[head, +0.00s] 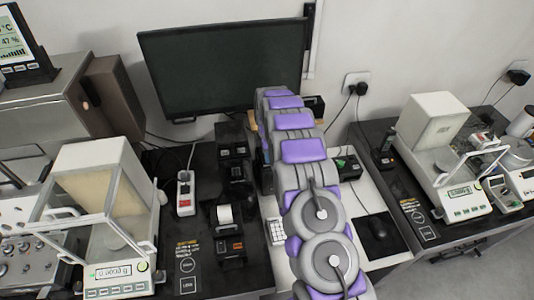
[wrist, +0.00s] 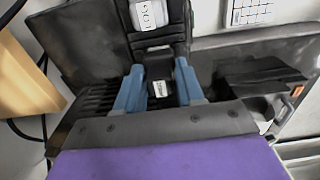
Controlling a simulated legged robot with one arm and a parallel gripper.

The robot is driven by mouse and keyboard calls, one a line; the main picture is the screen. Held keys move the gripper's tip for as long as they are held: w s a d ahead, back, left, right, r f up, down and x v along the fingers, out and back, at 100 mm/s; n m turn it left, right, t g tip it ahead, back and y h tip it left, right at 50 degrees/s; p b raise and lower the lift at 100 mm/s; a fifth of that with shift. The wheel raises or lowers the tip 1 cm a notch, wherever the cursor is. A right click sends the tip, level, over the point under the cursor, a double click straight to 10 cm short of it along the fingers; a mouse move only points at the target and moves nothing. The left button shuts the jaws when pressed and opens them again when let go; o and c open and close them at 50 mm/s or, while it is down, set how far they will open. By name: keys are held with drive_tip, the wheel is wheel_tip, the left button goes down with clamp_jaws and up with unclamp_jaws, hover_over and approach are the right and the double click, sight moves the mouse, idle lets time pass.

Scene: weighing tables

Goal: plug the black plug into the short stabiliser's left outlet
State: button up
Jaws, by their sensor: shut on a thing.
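In the wrist view, the two blue fingers of my gripper (wrist: 158,70) are closed on either side of a dark piece with a small white label, which I take for the black plug (wrist: 160,98). Its prongs do not show. A dark unit with a white marked face (wrist: 148,15) lies just beyond the fingertips; I cannot tell whether the plug touches it. In the head view my arm hides the gripper and the plug. Dark box-shaped units (head: 233,142) stand left of my arm; I cannot tell which is the short stabiliser, and its left outlet is not clear.
A monitor (head: 225,65) stands behind. A white power strip (head: 185,192) lies left of the dark units. Balances stand at left (head: 98,200) and right (head: 440,135). A wall socket (head: 356,82) holds a black plug and cable.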

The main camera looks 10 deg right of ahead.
drive_tip(key=shift+f, duration=0.7)
idle(0.3)
drive_tip(key=o, duration=1.1)
drive_tip(key=shift+o, duration=0.6)
drive_tip(key=o, duration=0.5)
drive_tip(key=shift+c, duration=0.2)
drive_tip(key=shift+r, duration=0.15)
drive_tip(key=shift+r+p, duration=0.6)
drive_tip(key=shift+r, duration=3)
